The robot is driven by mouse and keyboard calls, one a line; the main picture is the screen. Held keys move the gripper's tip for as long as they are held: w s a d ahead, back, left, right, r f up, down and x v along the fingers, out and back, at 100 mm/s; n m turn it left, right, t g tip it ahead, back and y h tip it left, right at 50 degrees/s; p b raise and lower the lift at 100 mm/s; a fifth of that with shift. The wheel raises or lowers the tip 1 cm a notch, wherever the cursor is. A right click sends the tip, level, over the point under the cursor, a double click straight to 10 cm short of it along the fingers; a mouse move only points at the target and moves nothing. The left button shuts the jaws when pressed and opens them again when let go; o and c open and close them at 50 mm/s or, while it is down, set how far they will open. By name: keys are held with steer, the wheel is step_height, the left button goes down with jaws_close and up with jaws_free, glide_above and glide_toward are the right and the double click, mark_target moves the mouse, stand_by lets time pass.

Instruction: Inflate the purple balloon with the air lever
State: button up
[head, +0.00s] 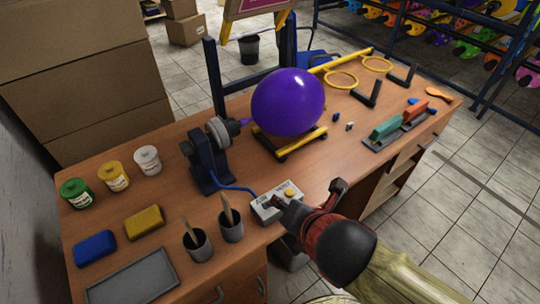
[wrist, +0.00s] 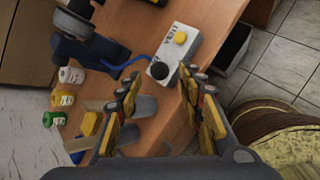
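The purple balloon (head: 288,102) is large and round, resting on a yellow frame. Its purple neck (head: 245,121) meets the nozzle of the dark air pump (head: 205,165) at its left. A white control box (head: 268,209) with a yellow button and a black knob-topped lever sits near the table's front edge; a blue hose runs from the pump toward it. In the wrist view, the box (wrist: 184,32) and black lever knob (wrist: 160,70) lie ahead of my gripper (wrist: 160,85). My gripper (head: 313,194) is open, fingers apart, close to the box. Contact with the lever cannot be told.
Two cups with wooden sticks (head: 197,243) stand left of the box. Paint jars (head: 112,176), sponges (head: 145,221) and a grey tray (head: 132,281) are further left. A holder with green and red blocks (head: 402,125) is at right. The table between is mostly clear.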

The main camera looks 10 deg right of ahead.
steer(key=w+d+r+m+g+h+p, duration=0.2)
steer(key=w+d+r+m+g+p, duration=0.3)
steer(key=p, duration=1.3)
steer(key=a+f+m+g+p, duration=0.1)
steer(key=m+p, duration=0.1)
steer(key=m, duration=0.3)
steer(key=a+f+m+g+y+p, duration=0.1)
steer(key=a+m+p, duration=0.1)
steer(key=m, duration=0.4)
steer(key=a+f+m+g+y+p, duration=0.1)
steer(key=f+m+g+p, duration=0.1)
steer(key=m, duration=0.4)
steer(key=shift+w+a, duration=0.25)
steer(key=shift+a, duration=0.15)
steer(key=m, duration=0.3)
steer(key=shift+a+r+y, duration=0.15)
steer(key=shift+a+y, duration=0.15)
steer(key=shift+y, duration=0.1)
steer(key=shift+m, duration=0.3)
steer(key=shift+a+f, duration=0.2)
steer(key=shift+f, duration=1.75)
steer(key=shift+a+f, duration=0.2)
steer(key=shift+f, duration=1.7)
steer(key=shift+c, duration=1.3)
